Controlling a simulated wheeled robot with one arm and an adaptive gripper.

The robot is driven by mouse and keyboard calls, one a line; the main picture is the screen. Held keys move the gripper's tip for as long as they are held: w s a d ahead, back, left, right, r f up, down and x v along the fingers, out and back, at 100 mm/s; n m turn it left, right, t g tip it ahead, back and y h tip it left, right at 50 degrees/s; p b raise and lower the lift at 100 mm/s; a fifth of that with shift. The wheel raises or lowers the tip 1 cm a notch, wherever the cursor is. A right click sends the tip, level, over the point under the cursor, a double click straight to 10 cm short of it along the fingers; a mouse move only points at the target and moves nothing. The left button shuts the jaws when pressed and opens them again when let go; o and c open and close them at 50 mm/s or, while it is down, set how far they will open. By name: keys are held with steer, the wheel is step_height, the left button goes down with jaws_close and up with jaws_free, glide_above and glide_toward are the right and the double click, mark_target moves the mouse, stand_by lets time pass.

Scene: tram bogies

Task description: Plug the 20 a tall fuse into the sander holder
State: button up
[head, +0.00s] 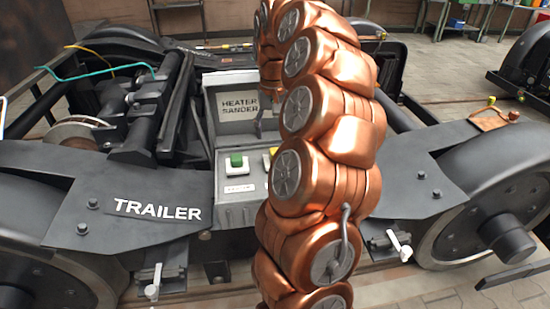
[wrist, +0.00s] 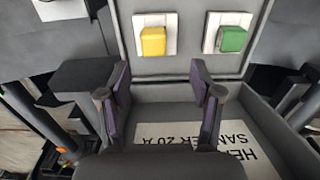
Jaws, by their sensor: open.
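A grey fuse box (head: 236,216) stands open on the bogie, its raised lid reading HEATER SANDER. A green block (head: 237,161) sits on a white plate on the box's face; it also shows in the wrist view (wrist: 232,39). A yellow block (wrist: 153,41) sits on a second white plate beside it, partly hidden by my arm in the head view. My gripper (wrist: 159,82) is open in front of the box, with nothing visible between its fingers. The lid label (wrist: 190,145) shows upside down, with SANDER 20 A. I cannot tell which block or holder is the sander's.
The dark bogie frame marked TRAILER (head: 155,209) surrounds the box, with wheels at both sides. Loose teal and orange wires (head: 100,70) stick up at the left. Benches stand far back.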

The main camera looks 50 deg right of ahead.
steer(key=shift+f+b, duration=0.35)
steer(key=shift+f, duration=0.95)
steer(key=shift+f, duration=0.1)
steer(key=f, duration=0.1)
steer(key=f+b, duration=0.1)
steer(key=f, duration=0.1)
steer(key=s+f+b, duration=0.1)
steer(key=f, duration=0.1)
steer(key=shift+d, duration=0.1)
steer(key=shift+c, duration=0.2)
jaws_close()
